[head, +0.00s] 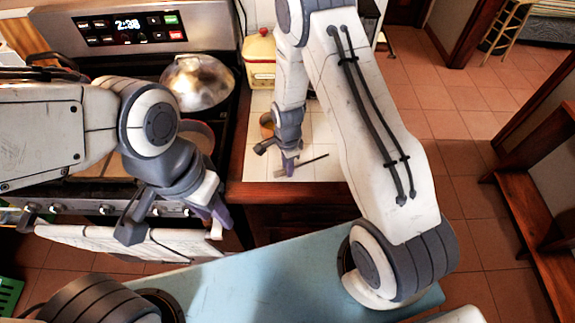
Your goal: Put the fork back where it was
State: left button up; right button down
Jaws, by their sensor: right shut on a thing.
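A thin dark utensil, which I take to be the fork (314,160), shows just above the white tiled counter (325,172). My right gripper (289,168) points down over this counter, shut on the fork, whose thin length sticks out to the right of the fingers. The part of it between the fingers is hidden. I cannot tell whether the fork touches the tiles. My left gripper (216,213) hangs in front of the stove, near the oven's front, away from the fork. Its purple fingers are seen from the side, so their opening is unclear.
A brown pot (267,125) stands on the counter just behind my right gripper. A shiny metal pan (198,82) is on the stove, and a towel (130,243) hangs at the oven front.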

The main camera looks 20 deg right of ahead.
jog(key=shift+f+b, duration=0.35)
jog(key=shift+f, duration=0.1)
jog(key=c, duration=0.6)
grip_release()
jog(key=shift+o, duration=0.2)
notch_tip(320, 180, up, 10)
jog(key=b, duration=0.2)
jog(key=shift+r, duration=0.25)
